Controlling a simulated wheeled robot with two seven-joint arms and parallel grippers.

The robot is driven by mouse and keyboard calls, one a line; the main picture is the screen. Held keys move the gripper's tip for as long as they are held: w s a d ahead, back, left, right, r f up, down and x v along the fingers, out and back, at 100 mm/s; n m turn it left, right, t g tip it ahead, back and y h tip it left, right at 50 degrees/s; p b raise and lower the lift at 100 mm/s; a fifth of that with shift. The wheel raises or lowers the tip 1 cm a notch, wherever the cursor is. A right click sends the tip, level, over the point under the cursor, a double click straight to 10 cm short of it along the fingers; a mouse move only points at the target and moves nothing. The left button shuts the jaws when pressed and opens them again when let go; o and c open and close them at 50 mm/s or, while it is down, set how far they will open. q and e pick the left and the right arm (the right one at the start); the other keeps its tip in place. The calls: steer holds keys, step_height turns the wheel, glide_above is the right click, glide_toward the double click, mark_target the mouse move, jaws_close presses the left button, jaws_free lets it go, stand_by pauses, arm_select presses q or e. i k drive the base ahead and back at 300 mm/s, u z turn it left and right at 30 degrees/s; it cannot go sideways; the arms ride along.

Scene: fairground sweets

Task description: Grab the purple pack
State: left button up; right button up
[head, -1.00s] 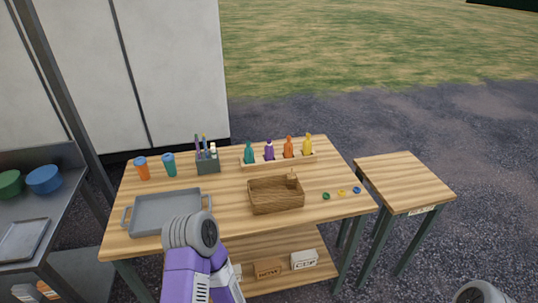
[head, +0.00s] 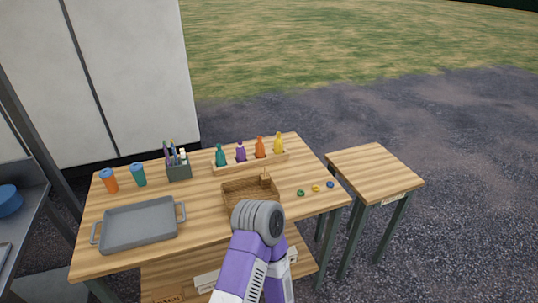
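I see nothing I can clearly tell as a purple pack. The only purple item I make out well on the table is a small purple bottle (head: 241,152), upright in a wooden rack between a teal bottle (head: 221,156) and an orange bottle (head: 260,147). One of my purple and white arms rises from the bottom centre, its grey joint in front of the table's front edge. Neither gripper shows in the head view. The arm hides part of the wicker basket and the lower shelf.
The wooden table (head: 200,205) holds a grey tray (head: 139,226), orange and blue cups (head: 108,180), a pen holder (head: 178,171), a wicker basket (head: 240,188) and small coloured rings (head: 316,188). A bare side table (head: 374,171) stands at right. Open asphalt lies beyond.

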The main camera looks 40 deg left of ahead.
mark_target(241, 153)
steer(key=i, duration=0.2)
steer(key=u, duration=0.95)
